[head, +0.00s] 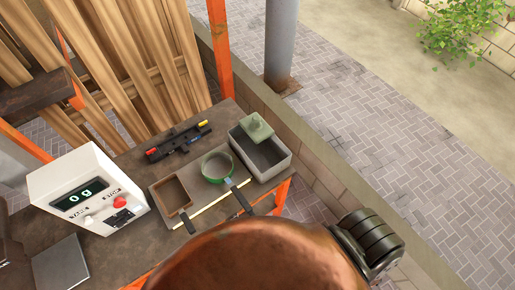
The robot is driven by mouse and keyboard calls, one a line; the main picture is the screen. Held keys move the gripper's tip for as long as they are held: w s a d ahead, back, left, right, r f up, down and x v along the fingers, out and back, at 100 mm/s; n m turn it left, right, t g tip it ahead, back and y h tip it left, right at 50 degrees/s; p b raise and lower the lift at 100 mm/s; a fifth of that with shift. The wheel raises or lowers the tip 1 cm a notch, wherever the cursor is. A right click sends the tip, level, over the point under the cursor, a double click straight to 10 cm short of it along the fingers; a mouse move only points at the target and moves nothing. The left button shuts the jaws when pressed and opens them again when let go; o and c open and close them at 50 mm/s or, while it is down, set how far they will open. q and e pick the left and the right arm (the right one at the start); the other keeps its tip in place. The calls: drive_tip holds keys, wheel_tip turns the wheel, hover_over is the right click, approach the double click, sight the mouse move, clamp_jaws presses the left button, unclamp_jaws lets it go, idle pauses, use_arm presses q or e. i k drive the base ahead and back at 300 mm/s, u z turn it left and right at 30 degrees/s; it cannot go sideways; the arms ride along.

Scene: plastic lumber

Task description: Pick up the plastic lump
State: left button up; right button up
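A pale green blocky piece with a small raised knob (257,127) sits at the far end of the grey open box (270,172) on the workbench. No other thing in view looks clearly like a plastic lump, and I cannot tell whether this piece is it. Neither of my grippers can be made out. A large copper-brown rounded shape and a dark ribbed part, likely of my own arm, fill the bottom middle and hide the near edge of the bench.
On the bench (140,245) stand a white scale (88,188) reading 0g, a brown square pan (170,196), a round green-rimmed pan (217,167) and a black tool rack (178,141). Wooden planks (130,60) lean behind. An orange post (219,45) rises beyond the bench.

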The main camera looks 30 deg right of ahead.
sight(255, 127)
drive_tip(key=u, duration=1.55)
drive_tip(key=k, duration=1.7)
drive_tip(key=z, duration=0.9)
drive_tip(key=i, duration=1)
drive_tip(key=z, duration=0.05)
